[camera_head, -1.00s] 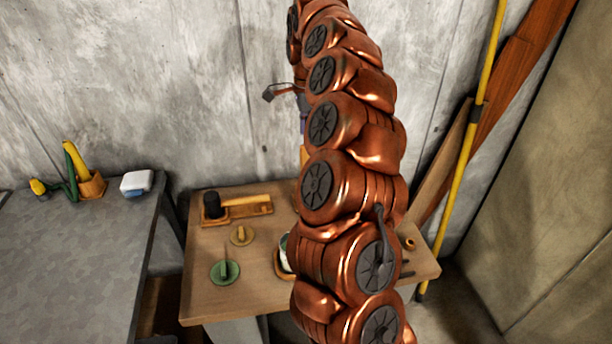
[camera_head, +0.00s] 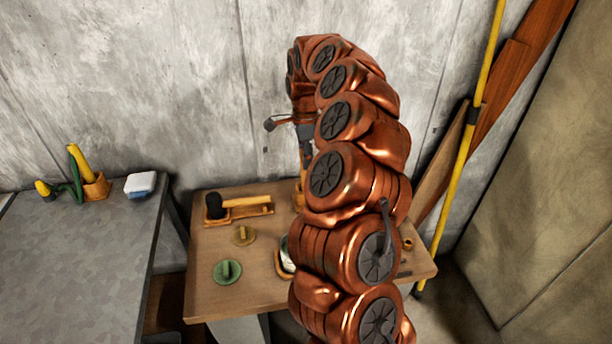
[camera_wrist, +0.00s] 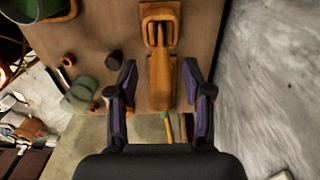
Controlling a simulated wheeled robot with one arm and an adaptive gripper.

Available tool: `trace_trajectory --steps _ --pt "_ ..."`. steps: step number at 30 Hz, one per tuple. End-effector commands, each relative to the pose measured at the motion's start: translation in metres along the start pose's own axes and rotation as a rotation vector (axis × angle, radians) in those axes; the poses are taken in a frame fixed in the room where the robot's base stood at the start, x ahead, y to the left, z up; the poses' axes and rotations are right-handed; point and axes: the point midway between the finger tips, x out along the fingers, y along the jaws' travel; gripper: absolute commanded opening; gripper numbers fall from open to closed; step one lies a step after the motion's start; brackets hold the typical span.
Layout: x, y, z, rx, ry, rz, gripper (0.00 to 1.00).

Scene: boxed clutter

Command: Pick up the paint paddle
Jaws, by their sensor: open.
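A light-brown wooden piece (camera_wrist: 160,82), which looks like the paint paddle, shows in the wrist view with its flat face between the fingers. It rises from a wooden holder with slots (camera_wrist: 159,22). My gripper (camera_wrist: 159,72) is open, one finger on each side of this piece, with a visible gap on both sides. In the head view my arm hides most of this spot; only a narrow orange-brown part (camera_head: 299,196) shows behind it. I cannot tell how far the fingers reach down along it.
The wooden table (camera_head: 205,290) carries a black-headed mallet (camera_head: 214,206) on a stand, a green knobbed disc (camera_head: 228,271), a yellowish disc (camera_head: 243,236) and a partly hidden can (camera_head: 286,256). A grey table (camera_head: 80,270) stands left. The concrete wall (camera_head: 200,90) is close behind.

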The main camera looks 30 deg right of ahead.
Motion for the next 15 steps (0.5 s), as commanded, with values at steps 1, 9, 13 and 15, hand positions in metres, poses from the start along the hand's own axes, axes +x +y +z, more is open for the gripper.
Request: trace_trajectory --steps 1,9,13,15 --pt "0.0000 -0.0001 0.0000 0.000 0.000 0.000 0.49" --pt "-0.0003 -0.0001 0.0001 0.000 0.000 0.000 0.21" --pt "-0.0003 -0.0001 0.0001 0.000 0.000 0.000 0.07" --pt "-0.0005 -0.0001 0.0001 0.000 0.000 0.000 0.00"
